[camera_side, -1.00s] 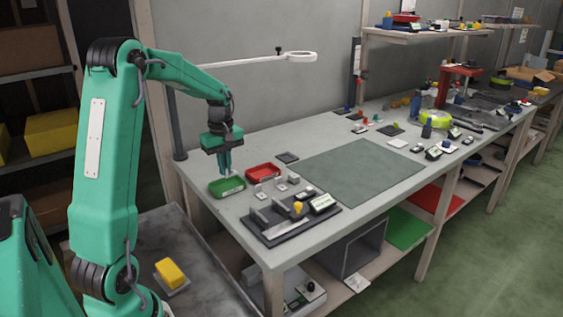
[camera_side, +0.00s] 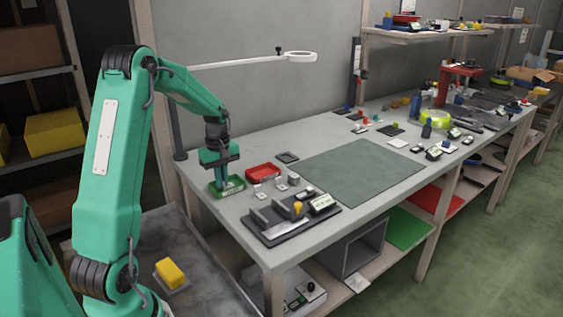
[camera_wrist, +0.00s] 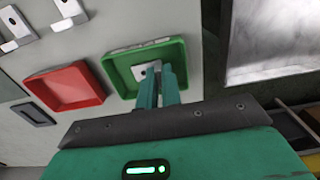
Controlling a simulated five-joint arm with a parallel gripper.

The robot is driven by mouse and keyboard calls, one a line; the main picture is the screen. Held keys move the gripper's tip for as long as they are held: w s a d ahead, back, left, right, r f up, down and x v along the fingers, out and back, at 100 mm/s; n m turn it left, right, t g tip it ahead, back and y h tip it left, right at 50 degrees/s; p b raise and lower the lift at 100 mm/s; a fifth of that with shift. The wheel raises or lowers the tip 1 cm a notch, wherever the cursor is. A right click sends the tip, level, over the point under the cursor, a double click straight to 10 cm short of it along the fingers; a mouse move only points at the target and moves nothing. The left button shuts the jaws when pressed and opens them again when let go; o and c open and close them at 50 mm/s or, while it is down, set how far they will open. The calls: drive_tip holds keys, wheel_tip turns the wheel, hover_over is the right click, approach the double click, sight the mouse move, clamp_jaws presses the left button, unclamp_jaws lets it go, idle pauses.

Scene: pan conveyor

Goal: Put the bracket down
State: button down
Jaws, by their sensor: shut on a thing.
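My gripper (camera_side: 222,181) is down at the green tray (camera_side: 234,190) near the bench's left end. In the wrist view its two green fingers (camera_wrist: 158,86) reach into the green tray (camera_wrist: 176,48). They are shut on the bracket (camera_wrist: 146,69), a small light metal piece with a dark hole. The bracket lies within the tray's outline. The fingers cover part of it, and I cannot tell whether it touches the tray floor. In the side view the bracket is hidden.
A red tray (camera_side: 263,171) stands close beside the green one, also in the wrist view (camera_wrist: 65,87). Several light brackets (camera_side: 281,185) stand to the right. A dark fixture (camera_side: 278,222) lies in front. The grey-green mat (camera_side: 350,170) is bare.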

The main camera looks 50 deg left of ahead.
drive_tip(key=shift+f, duration=0.1)
drive_tip(key=c, duration=1.6)
unclamp_jaws()
wheel_tip(320, 180, up, 12)
drive_tip(key=shift+r, duration=0.15)
drive_tip(key=shift+d, duration=0.1)
